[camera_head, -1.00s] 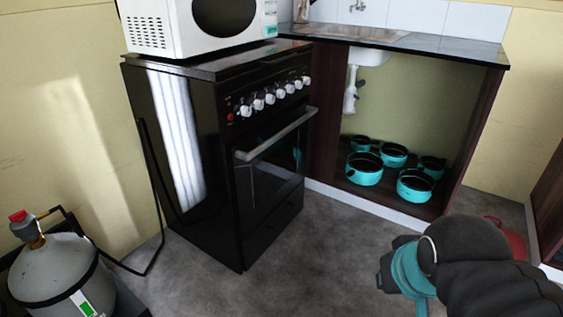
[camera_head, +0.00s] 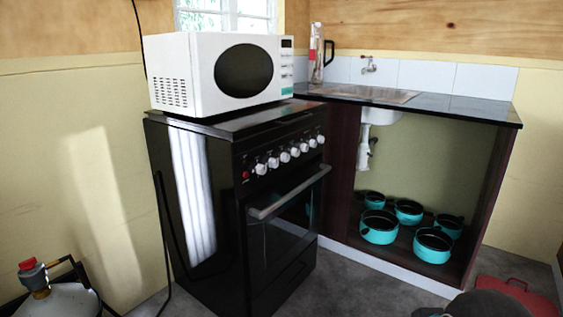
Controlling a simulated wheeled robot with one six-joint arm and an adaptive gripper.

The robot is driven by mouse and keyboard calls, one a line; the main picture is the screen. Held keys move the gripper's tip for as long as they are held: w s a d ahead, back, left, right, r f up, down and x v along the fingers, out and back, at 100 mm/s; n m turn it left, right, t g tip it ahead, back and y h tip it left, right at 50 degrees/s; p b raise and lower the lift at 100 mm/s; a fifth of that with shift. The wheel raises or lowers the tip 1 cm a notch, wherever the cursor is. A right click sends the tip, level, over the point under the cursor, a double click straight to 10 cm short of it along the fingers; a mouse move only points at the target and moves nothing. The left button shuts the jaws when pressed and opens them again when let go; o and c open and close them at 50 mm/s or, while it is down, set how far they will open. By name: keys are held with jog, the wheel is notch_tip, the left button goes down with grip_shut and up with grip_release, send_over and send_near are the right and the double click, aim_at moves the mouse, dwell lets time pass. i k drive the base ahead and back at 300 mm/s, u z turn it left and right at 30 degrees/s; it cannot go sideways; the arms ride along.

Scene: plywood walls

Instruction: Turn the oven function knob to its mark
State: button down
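The black oven (camera_head: 215,215) stands left of centre, its front turned to the right. A row of several white knobs (camera_head: 285,157) runs along the top of its front, with a small red light or button (camera_head: 246,174) at the left end. Which knob is the function knob, and where its mark is, are too small to tell. The oven door is shut, with a silver handle (camera_head: 290,193) below the knobs. Only a dark rounded part of my arm shows at the bottom right edge, well away from the knobs. My gripper is out of view.
A white microwave (camera_head: 190,75) sits on the oven. To the right is a counter (camera_head: 450,108) with a sink and several teal pots (camera_head: 379,228) below. A gas bottle (camera_head: 60,300) stands at lower left. A red lid-like object (camera_head: 515,290) lies at lower right.

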aim_at(304, 147)
jog(key=k, duration=0.45)
jog(key=z, duration=0.95)
jog(key=i, duration=0.85)
jog(key=u, duration=0.55)
jog(key=i, duration=0.65)
jog(key=u, duration=0.65)
